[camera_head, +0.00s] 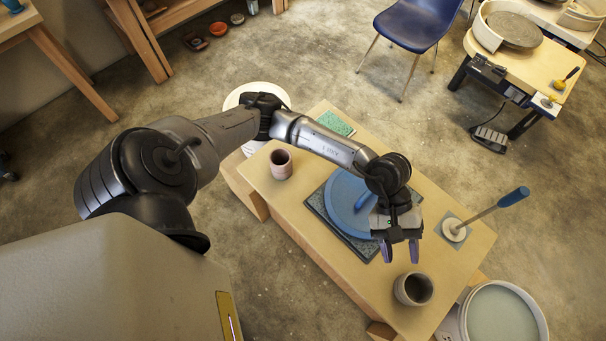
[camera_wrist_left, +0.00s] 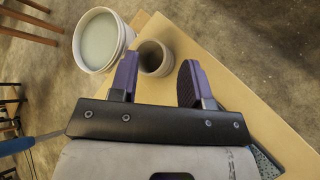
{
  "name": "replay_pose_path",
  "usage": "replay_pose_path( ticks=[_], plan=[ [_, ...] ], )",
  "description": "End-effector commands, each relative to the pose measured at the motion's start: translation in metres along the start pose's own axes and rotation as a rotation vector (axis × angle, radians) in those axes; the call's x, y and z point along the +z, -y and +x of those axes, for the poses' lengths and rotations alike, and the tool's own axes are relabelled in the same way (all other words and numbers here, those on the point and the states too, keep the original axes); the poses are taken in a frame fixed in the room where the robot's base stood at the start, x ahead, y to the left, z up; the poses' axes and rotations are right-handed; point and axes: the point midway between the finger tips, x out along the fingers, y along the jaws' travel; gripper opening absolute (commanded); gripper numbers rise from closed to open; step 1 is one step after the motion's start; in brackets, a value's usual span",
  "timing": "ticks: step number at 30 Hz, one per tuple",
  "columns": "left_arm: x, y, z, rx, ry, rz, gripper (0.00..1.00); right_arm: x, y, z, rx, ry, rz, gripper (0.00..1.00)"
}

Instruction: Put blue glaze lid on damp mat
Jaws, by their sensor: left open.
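The blue glaze lid (camera_head: 345,198), a round blue disc with a raised handle, lies flat on the dark speckled damp mat (camera_head: 360,248) on the wooden table. My left arm and gripper cover its right part. My left gripper (camera_head: 401,252) is open and empty, just beyond the lid's lower right side, between it and a grey cup. In the left wrist view the two purple fingers of this gripper (camera_wrist_left: 157,82) are spread apart with nothing between them. A corner of the mat (camera_wrist_left: 266,162) shows there at lower right. My right gripper is not in view.
A grey cup (camera_head: 413,289) stands near the left gripper, and a pinkish cup (camera_head: 281,164) stands at the table's left. A blue-handled tool (camera_head: 484,213) stands upright at the right. A green sponge (camera_head: 335,123) lies at the back. A bucket (camera_head: 502,313) stands beside the table.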

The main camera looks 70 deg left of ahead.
Motion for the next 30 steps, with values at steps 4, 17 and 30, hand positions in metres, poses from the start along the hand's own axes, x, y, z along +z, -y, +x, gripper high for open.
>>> replay_pose_path(
  ticks=[4,17,30],
  plan=[
    [0.065,-0.039,0.007,0.346,0.404,-0.4,0.44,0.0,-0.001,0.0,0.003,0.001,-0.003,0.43],
    [0.001,-0.046,-0.089,1.132,1.522,-1.914,0.44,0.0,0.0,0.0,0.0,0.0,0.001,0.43],
    [-0.064,0.186,-0.042,-0.898,-0.947,1.386,0.44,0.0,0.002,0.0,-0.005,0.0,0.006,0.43]
  ],
)
